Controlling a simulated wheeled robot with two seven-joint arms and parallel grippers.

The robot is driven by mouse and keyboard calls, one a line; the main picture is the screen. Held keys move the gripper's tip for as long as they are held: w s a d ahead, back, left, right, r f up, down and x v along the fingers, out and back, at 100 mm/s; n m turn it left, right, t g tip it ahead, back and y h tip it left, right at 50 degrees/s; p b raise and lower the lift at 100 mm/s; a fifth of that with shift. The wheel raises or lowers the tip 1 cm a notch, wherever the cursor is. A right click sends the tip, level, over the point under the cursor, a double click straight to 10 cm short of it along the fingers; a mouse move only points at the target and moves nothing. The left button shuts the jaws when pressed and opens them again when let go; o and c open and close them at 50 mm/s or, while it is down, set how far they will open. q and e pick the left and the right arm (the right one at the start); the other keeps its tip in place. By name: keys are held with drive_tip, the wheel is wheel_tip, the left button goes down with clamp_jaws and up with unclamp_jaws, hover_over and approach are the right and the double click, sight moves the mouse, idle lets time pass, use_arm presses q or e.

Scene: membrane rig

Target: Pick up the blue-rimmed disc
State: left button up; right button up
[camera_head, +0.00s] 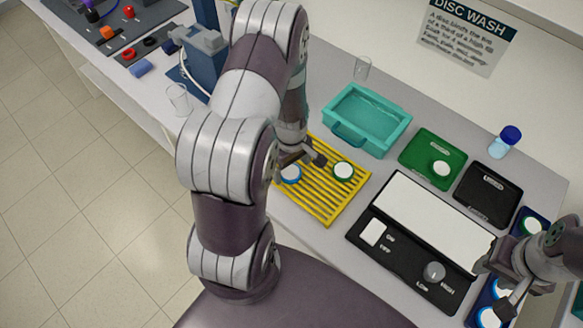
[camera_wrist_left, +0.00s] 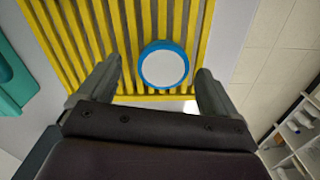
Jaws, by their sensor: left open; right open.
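The blue-rimmed disc (camera_head: 291,174) has a white face and lies on the yellow slatted rack (camera_head: 325,205). It also shows in the left wrist view (camera_wrist_left: 164,65), flat on the slats near the rack's edge. My left gripper (camera_head: 303,160) is open above the rack, close to the disc. In the left wrist view its two fingers (camera_wrist_left: 155,90) stand either side of the disc, with a gap on each side and nothing held. My right gripper (camera_head: 510,285) is open at the lower right, over a dark blue tray with blue-rimmed discs (camera_head: 488,317).
A green-rimmed disc (camera_head: 343,171) lies on the same rack. A teal basin (camera_head: 366,119) stands behind it. A green tray (camera_head: 433,157), a black tray (camera_head: 488,194) and a black-and-white panel with a knob (camera_head: 432,235) are to the right. A clear glass (camera_head: 179,99) stands at left.

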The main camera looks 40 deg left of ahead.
sight(290, 171)
use_arm(q)
drive_tip(key=shift+s+f, duration=0.1)
drive_tip(key=shift+f, duration=0.25)
drive_tip(key=shift+s, duration=0.2)
drive_tip(key=shift+w, duration=0.2)
drive_tip(key=c, duration=1.1)
use_arm(e)
drive_tip(key=shift+s+r, duration=0.1)
drive_tip(key=shift+s, duration=0.15)
use_arm(q)
drive_tip(key=shift+s, duration=0.1)
drive_tip(key=shift+r, duration=0.5)
wheel_tip(290, 171, up, 3)
drive_tip(key=shift+f+b, duration=0.15)
drive_tip(key=shift+b, duration=0.45)
drive_tip(key=d+r, duration=0.2)
drive_tip(key=d, duration=0.2)
drive_tip(key=d+r+b, duration=0.1)
drive_tip(key=d+r, duration=0.2)
drive_tip(key=w+d+r+b, duration=0.1)
drive_tip(key=d+r, duration=0.1)
drive_tip(key=d, duration=0.2)
drive_tip(key=shift+w+d+r, duration=0.1)
drive_tip(key=shift+d+r, duration=0.05)
drive_tip(key=shift+d, duration=0.15)
use_arm(e)
wheel_tip(290, 171, down, 4)
drive_tip(key=shift+r, duration=0.25)
